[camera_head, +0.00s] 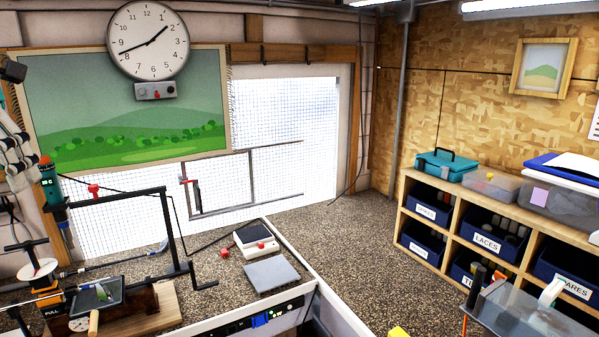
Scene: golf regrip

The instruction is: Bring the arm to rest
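Neither of my grippers can be made out in the head view. On the left workbench, a golf club shaft (30,299) lies across an orange-and-black clamp (53,299) beside a wooden board (150,306).
A white scale-like device (256,241) and a flat grey plate (272,275) sit on the bench. At right, a wooden shelf (453,219) holds dark labelled bins and a teal toolbox (446,165). A grey case (535,315) is at the lower right. The speckled floor between is clear.

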